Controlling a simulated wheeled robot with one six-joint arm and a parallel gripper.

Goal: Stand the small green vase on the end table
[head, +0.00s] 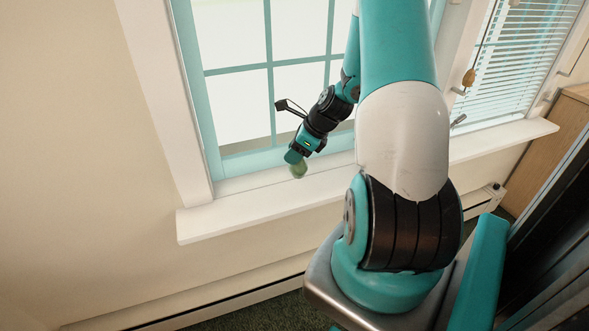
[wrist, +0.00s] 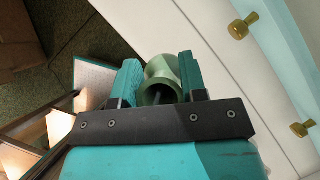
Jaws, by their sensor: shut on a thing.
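The small green vase (head: 299,170) shows as a little green shape just under my gripper (head: 296,155) in the head view, in front of the window sill. In the wrist view the vase (wrist: 161,72) is between the two teal fingers of my gripper (wrist: 158,76), with its round open mouth toward the camera. The fingers are shut on its sides. I cannot tell whether its base touches anything. The end table cannot be made out with certainty in either view.
The white window sill (head: 240,213) runs below the teal-framed window, with brass latches (wrist: 238,29) in the wrist view. A baseboard heater (head: 220,296) runs along the wall near the carpet. A dark-framed item with lit panels (wrist: 62,126) stands at lower left in the wrist view.

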